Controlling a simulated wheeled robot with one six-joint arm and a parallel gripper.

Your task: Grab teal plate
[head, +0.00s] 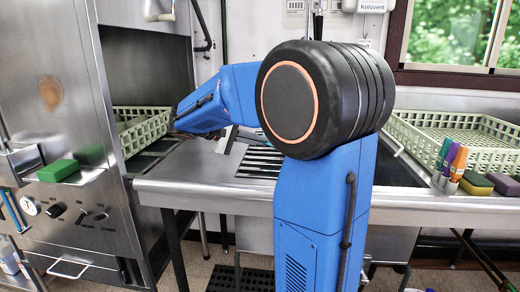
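No teal plate can be made out in the head view; my blue arm covers part of the metal counter (180,187) and may hide things behind it. My arm reaches up from the front and bends left toward the opening of the steel dishwasher. Its far end is over the counter's left part, near the pale green rack.
A pale green rack (143,130) sits in the dishwasher (52,105) at left. Another rack (455,140) stands at right. A green sponge (58,170) rests on the dishwasher's ledge. The counter's front left is clear.

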